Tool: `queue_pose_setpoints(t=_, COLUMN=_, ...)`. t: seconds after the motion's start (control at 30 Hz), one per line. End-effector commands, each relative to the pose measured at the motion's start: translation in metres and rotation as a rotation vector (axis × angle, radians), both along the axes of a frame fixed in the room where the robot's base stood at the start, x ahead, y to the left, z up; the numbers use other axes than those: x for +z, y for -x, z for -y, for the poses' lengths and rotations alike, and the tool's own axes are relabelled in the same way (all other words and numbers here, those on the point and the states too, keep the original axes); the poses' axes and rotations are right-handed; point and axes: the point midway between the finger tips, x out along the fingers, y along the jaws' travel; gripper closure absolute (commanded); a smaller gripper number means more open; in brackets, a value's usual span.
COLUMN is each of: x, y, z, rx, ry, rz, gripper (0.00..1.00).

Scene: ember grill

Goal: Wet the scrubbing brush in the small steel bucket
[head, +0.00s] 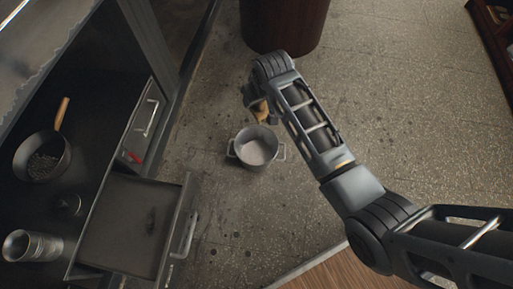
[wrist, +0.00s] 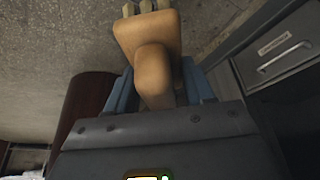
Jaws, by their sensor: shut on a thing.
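The small steel bucket (head: 255,160) stands upright on the floor in the middle of the head view. It has two side handles, and its inside looks pale grey. My gripper (head: 256,106) is just beyond the bucket's far rim and is shut on the scrubbing brush (head: 262,112), a tan wooden piece partly hidden by my arm. In the wrist view the brush (wrist: 150,50) sits between the blue-grey fingers of my gripper (wrist: 155,90), with pale bristle tufts at the top edge. The bucket is not visible in the wrist view. I cannot tell whether the bristles are wet.
An open drawer (head: 128,222) juts out at the left. A pan (head: 42,157) with a wooden handle and a steel cup (head: 32,246) are on the dark counter. A dark red drum (head: 284,25) stands behind the bucket. The floor right of my arm is clear.

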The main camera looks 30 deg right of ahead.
Motion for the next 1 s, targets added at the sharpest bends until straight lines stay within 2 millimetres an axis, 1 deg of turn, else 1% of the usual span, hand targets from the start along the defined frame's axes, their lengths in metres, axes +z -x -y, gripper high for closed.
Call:
queue_pose_setpoints(t=0.03, x=-0.006, y=0.000, z=0.000, rx=0.000, ry=0.000, rz=0.000, gripper=0.72)
queue_pose_setpoints(t=1.0, x=-0.076, y=0.000, z=0.000, rx=0.000, ry=0.000, rz=0.001, gripper=0.72)
